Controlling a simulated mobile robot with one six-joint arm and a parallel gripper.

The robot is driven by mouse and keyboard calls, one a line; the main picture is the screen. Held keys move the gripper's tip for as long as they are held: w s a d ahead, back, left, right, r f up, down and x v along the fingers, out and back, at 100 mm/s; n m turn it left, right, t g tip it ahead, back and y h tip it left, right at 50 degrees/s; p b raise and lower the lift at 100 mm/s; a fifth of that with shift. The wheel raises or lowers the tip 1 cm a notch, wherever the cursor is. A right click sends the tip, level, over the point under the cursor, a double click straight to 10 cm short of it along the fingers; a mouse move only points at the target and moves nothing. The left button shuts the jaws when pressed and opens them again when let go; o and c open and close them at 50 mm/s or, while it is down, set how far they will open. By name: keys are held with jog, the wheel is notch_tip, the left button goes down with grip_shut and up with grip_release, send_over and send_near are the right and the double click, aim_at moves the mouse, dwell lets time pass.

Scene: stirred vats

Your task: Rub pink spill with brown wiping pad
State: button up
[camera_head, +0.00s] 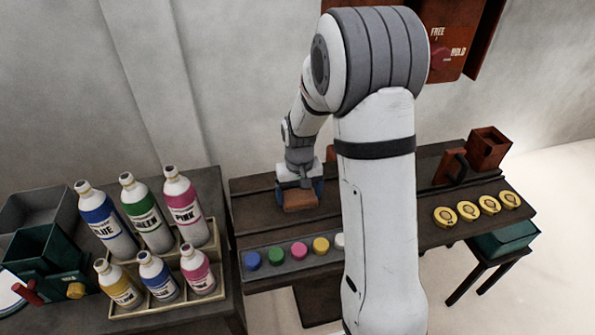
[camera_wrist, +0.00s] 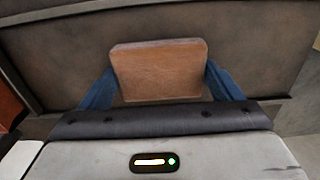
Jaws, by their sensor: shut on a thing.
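My gripper (camera_head: 300,187) is shut on the brown wiping pad (camera_head: 299,201) over the back left of the dark wooden table (camera_head: 260,213). In the wrist view the pad (camera_wrist: 160,70) sits between the two blue fingers, with the table top beyond it. I cannot tell whether the pad touches the table or is a little above it. No pink spill shows in either view; the pad and my arm hide part of the table top.
Coloured knobs, including a blue one (camera_head: 252,260) and a pink one (camera_head: 299,251), line the table's front edge. Several yellow discs (camera_head: 467,210) and a red-brown box (camera_head: 489,149) are at the right. Labelled bottles (camera_head: 184,205) stand in a rack at the left.

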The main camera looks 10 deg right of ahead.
aim_at(322, 197)
jog(key=shift+a, duration=0.4)
jog(key=shift+d, duration=3.7)
jog(key=shift+a, duration=3.6)
jog(key=shift+a+r+p, duration=0.1)
jog(key=shift+r+p, duration=0.2)
jog(key=shift+r, duration=0.05)
notch_tip(322, 197, up, 2)
jog(key=shift+w, duration=0.15)
jog(key=shift+r+p, duration=0.7)
jog(key=shift+p, duration=0.1)
jog(key=shift+r+p, duration=1.4)
jog(key=shift+r, duration=0.65)
